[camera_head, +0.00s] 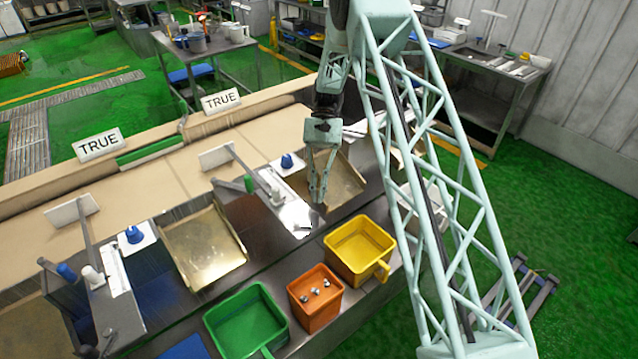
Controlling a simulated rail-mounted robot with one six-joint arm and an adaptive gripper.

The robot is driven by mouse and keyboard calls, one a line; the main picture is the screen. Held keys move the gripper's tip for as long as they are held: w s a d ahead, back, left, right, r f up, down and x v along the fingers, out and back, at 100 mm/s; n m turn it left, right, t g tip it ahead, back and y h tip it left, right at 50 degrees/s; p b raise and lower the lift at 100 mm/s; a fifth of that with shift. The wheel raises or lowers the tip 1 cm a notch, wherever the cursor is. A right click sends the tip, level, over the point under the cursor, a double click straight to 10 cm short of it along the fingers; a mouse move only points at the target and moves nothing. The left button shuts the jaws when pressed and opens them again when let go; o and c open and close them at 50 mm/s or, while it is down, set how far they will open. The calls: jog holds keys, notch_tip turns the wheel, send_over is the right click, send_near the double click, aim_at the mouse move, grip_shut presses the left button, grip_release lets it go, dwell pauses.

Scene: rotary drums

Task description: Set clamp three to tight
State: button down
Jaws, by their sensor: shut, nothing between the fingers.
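No readable number marks any clamp, so I cannot tell which is clamp three. On the metal bench are two similar stations. The near left one has a lever with a blue handle (66,271), a white post (92,276) and a blue knob (135,235) on a white plate. The middle one has a lever with a green handle (249,184) and another blue knob (287,160). My gripper (317,203) points down, shut and empty, right of the middle station, in front of a brass tray (345,185). It appears apart from the levers and knobs.
A green bin (228,322), an orange bin (304,310) holding small parts and a yellow bin (350,240) line the bench front. Another brass tray (205,250) lies between stations. Signs reading TRUE (221,99) stand behind. My lattice arm hides the bench's right end.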

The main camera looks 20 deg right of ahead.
jog(key=shift+s+a+r, duration=0.1)
jog(key=shift+s+a, duration=0.2)
jog(key=shift+s, duration=0.4)
jog(key=shift+s+a, duration=0.3)
jog(key=shift+s, duration=0.4)
